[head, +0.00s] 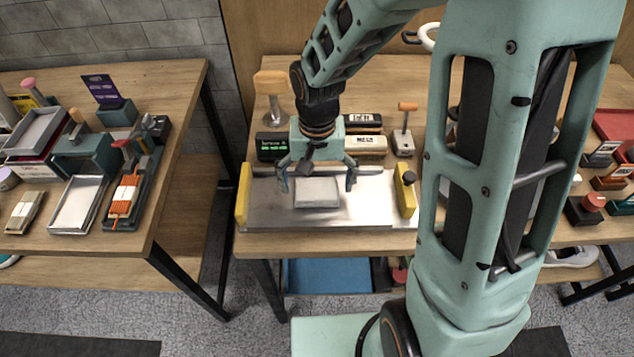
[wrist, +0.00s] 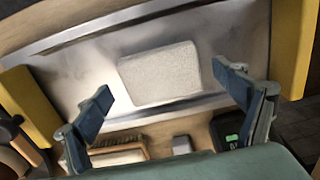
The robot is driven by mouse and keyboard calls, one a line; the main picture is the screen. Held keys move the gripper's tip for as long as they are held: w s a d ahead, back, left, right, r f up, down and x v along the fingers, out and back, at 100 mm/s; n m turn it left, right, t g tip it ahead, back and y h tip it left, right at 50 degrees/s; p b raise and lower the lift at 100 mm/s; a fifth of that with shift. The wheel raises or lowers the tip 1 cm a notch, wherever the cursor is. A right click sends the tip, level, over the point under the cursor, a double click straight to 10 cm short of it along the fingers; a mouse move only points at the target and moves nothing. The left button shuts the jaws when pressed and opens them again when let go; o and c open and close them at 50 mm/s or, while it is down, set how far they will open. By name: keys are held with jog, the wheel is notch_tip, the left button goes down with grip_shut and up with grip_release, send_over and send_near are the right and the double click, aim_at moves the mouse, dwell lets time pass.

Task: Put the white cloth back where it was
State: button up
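The white cloth (head: 317,192) lies flat as a folded rectangle on a metal tray (head: 270,212) on the middle table. In the wrist view the cloth (wrist: 160,75) sits between and beyond my two fingers, on the bare metal. My gripper (head: 318,183) hangs above the tray with its fingers spread wide on either side of the cloth. The wrist view also shows my gripper (wrist: 165,95) open and empty, with no finger touching the cloth as far as I can tell.
Yellow blocks (head: 243,194) and (head: 405,190) flank the tray. Behind it stand a dark box with a green display (head: 271,147), brushes (head: 366,145) and a wooden-handled tool (head: 403,130). A left table (head: 180,100) holds several trays and tools. A gap separates the tables.

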aim_at(317, 188)
notch_tip(317, 188, up, 12)
jog(key=p, duration=0.1)
jog(key=shift+r, duration=0.2)
dwell(0.3)
dwell(0.4)
